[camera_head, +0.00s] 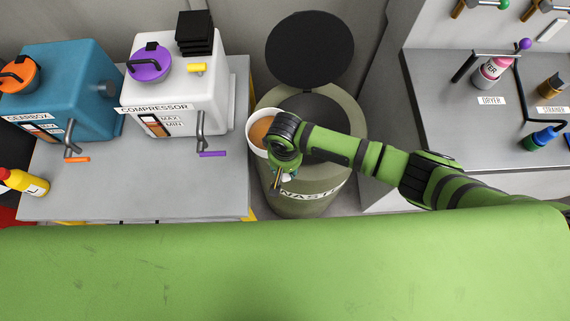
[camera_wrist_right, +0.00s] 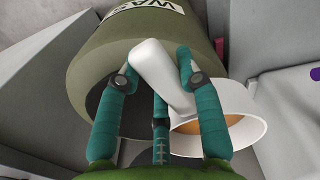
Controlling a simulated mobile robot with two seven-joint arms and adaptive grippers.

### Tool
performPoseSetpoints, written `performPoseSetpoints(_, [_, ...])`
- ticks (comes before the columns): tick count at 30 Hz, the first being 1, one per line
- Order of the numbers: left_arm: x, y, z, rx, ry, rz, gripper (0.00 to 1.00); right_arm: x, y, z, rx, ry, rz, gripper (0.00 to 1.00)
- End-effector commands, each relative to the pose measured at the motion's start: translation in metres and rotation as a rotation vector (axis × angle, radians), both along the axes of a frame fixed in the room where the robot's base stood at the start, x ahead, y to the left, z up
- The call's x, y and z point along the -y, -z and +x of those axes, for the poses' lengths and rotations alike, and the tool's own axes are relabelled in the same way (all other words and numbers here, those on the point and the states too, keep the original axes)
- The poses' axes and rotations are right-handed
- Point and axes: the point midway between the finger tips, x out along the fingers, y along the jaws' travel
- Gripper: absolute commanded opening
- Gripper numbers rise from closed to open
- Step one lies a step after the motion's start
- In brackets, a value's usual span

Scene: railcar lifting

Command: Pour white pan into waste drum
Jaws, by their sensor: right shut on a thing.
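The white pan (camera_head: 254,137) shows in the head view at the left rim of the drum, with brown-orange liquid inside. It also shows in the right wrist view (camera_wrist_right: 258,122), with its white handle between my fingers. My right gripper (camera_head: 283,175) is shut on the pan's handle, at the front left of the drum. The waste drum (camera_head: 335,172) is olive green and marked WASTE, with its round dark lid (camera_head: 310,48) standing open behind. My right arm hides part of the drum and its opening. My left gripper is not in view.
Left of the drum, a grey bench (camera_head: 110,185) bears a blue gearbox (camera_head: 70,85) and a white compressor (camera_head: 180,100). On the right, a grey worktop (camera_head: 440,110) holds a dryer bottle (camera_head: 491,72) and other small parts.

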Motion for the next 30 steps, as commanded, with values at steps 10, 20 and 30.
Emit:
performPoseSetpoints(10, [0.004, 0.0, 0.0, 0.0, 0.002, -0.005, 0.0, -0.001, 0.008, 0.0, 0.0, -0.001, 0.001, 0.0])
performPoseSetpoints(20, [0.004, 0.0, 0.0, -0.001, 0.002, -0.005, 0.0, -0.001, 0.015, 0.0, 0.0, -0.001, 0.002, 0.0])
performPoseSetpoints(30, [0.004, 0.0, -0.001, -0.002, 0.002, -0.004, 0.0, 0.001, 0.021, 0.001, 0.0, -0.001, 0.009, 0.0])
